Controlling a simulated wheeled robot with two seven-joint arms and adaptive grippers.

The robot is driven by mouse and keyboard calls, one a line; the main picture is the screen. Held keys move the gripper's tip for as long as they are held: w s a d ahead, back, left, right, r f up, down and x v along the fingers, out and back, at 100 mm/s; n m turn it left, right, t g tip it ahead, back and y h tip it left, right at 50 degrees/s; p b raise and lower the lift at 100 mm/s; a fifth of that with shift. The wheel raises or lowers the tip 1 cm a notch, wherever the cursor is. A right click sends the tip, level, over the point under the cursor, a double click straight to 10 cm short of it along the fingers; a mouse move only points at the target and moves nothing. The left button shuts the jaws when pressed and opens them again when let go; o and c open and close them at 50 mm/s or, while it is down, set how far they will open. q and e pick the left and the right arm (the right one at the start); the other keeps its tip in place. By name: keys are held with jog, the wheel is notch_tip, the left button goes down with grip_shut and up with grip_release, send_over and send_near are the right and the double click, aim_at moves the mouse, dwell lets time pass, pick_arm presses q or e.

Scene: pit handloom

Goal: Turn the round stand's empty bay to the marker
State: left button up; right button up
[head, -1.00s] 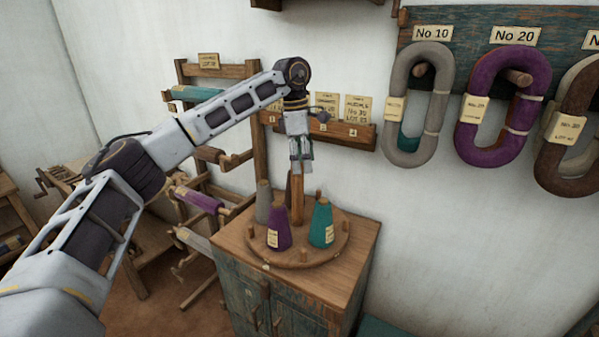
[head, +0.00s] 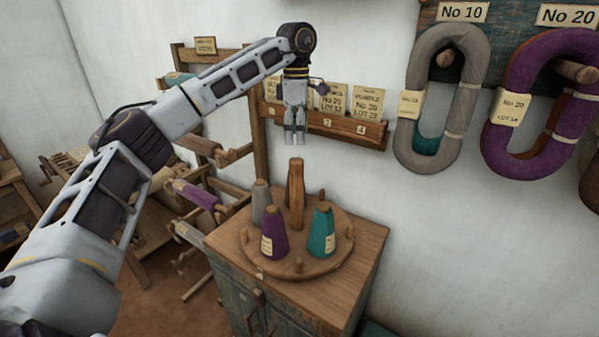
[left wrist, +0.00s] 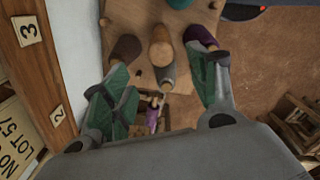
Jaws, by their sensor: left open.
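The round wooden stand (head: 310,262) sits on a cabinet, with a thick upright post (head: 297,200) at its middle. A purple cone (head: 274,234) stands at its front left, a teal cone (head: 321,232) at its front right and a grey cone (head: 261,203) at its left. In the left wrist view a brown cone (left wrist: 125,48) also shows beside the post (left wrist: 161,40); the post largely hides it in the head view. My left gripper (head: 294,140) is open and empty, pointing down just above the post top, apart from it. I cannot make out the marker clearly.
The cabinet top (head: 365,240) has some bare wood around the stand. A wall rack (head: 335,128) with label cards is close behind my left gripper. Grey (head: 405,120) and purple (head: 492,140) yarn hanks hang to the right. A wooden frame with yarn rolls stands left.

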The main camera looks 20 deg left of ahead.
aim_at(297, 174)
pick_arm(q)
jog(key=shift+f, duration=0.85)
notch_tip(297, 174, down, 12)
jog(key=shift+f+p, duration=0.1)
jog(key=shift+p, duration=0.65)
pick_arm(e)
jog(key=shift+s+r, duration=0.35)
jog(key=shift+r, duration=0.35)
pick_arm(q)
grip_shut()
pick_arm(e)
jog(key=shift+d, duration=0.2)
